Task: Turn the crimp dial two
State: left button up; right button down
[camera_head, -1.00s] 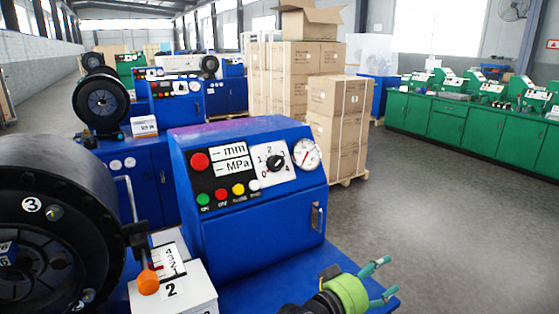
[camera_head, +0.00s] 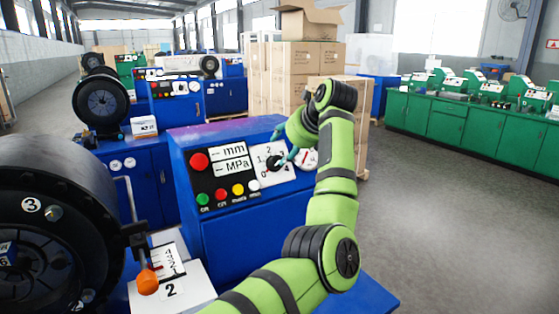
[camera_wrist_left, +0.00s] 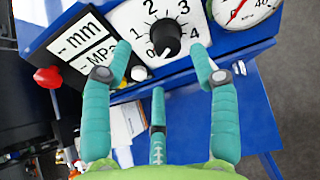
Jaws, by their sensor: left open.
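The crimp dial (camera_head: 274,163) is a black knob on a white plate numbered 0 to 4, on the sloped panel of the blue crimper console (camera_head: 240,235). In the left wrist view the dial (camera_wrist_left: 166,37) shows whole, with a pale mark on its lower side near 0. My left gripper (camera_head: 284,152) is at the dial in the head view and covers part of its plate. In the left wrist view the open left gripper (camera_wrist_left: 160,50) has one teal finger on each side of the knob and a third below. I cannot tell whether any finger touches it. My right gripper is not in view.
A round pressure gauge (camera_head: 306,159) sits just right of the dial. A red button (camera_head: 200,161) and displays are on its left. The black crimping head (camera_head: 60,225) and an orange-knobbed lever (camera_head: 148,281) stand at left. Cardboard boxes (camera_head: 270,80) are behind.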

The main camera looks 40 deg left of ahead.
aim_at(279, 160)
pick_arm(q)
jog(key=shift+h, duration=0.3)
jog(key=p+x, duration=0.2)
jog(key=x, duration=0.3)
jog(key=shift+w+f+p, duration=0.2)
jog(key=shift+f+p, duration=0.1)
jog(key=shift+p, duration=0.1)
jog(key=shift+w+a+f, duration=0.1)
jog(key=shift+a+f, duration=0.2)
jog(key=shift+f, duration=0.15)
jog(key=c, duration=1.1)
